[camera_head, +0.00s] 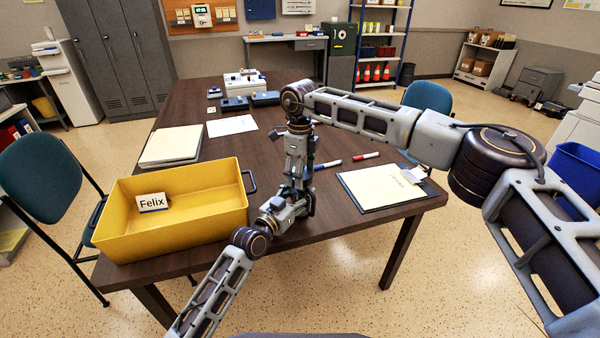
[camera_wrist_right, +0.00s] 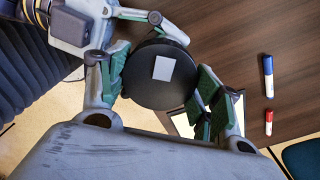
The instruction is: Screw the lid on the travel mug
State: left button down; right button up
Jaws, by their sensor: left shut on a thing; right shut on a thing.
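The lid (camera_wrist_right: 152,88) is a round black disc with a pale grey square on top, seen from above in the right wrist view. My right gripper (camera_wrist_right: 162,84) is shut on it, with a green-padded finger on each side. In the head view my right gripper (camera_head: 299,172) points straight down over the table, close above my left gripper (camera_head: 304,203). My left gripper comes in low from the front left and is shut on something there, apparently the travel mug. The mug is hidden by the grippers and the lid, so I cannot tell how the lid sits on it.
A yellow bin (camera_head: 180,235) labelled Felix stands left of the grippers on the dark table (camera_head: 290,240). A clipboard (camera_head: 384,188) with paper lies to the right. A blue marker (camera_head: 328,165) and a red marker (camera_head: 365,156) lie behind. Papers (camera_head: 172,146) and devices (camera_head: 245,83) are further back.

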pick_arm(q)
jog(key=shift+r, duration=0.1)
pick_arm(e)
jog(key=m, duration=0.7)
jog(key=o, duration=1.2)
jog(key=shift+r, duration=5.95)
pick_arm(q)
jog(key=shift+c, duration=1.9)
grip_release()
jog(key=shift+v, duration=6)
